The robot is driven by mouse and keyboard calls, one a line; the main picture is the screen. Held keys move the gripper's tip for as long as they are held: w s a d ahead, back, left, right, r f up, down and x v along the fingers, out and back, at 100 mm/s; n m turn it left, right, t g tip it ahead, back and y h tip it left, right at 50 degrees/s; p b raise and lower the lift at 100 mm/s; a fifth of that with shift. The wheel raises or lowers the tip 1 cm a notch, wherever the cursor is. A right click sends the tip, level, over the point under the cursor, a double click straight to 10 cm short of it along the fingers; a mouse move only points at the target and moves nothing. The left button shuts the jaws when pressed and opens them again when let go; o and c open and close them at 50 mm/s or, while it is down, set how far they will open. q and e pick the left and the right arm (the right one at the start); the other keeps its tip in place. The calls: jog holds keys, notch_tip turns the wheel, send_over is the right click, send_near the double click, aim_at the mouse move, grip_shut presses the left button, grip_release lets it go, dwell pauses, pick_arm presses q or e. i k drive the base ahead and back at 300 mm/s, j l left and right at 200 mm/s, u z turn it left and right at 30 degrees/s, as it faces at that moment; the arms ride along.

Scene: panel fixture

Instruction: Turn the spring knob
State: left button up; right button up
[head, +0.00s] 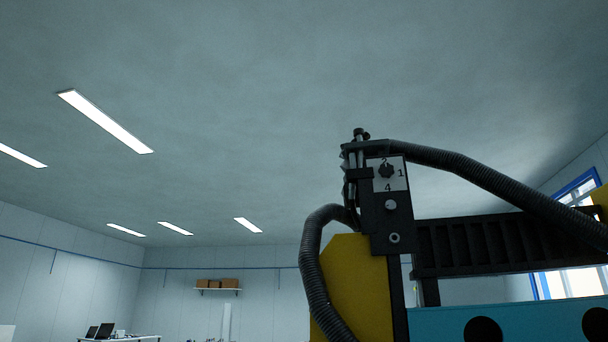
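A small dark lobed knob (386,171) sits on a pale square plate (402,183) with digits printed around it; I can read 1, 2 and 4. The plate is on the upper part of a narrow upright black panel (378,226). Below the knob are a round light button (390,205) and a ring-shaped fitting (394,238). Which digit the knob points to is too small to tell. Neither of my grippers shows in the head view, and nothing touches the knob.
Thick black corrugated hoses (318,262) run left of the panel and away to the right (500,184). A yellow body (358,285) and a blue panel with dark round holes (450,315) stand below. A black ribbed beam (480,240) extends right. Space left of the panel looks open.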

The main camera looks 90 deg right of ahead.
aim_at(386, 170)
jog(key=z, duration=1.9)
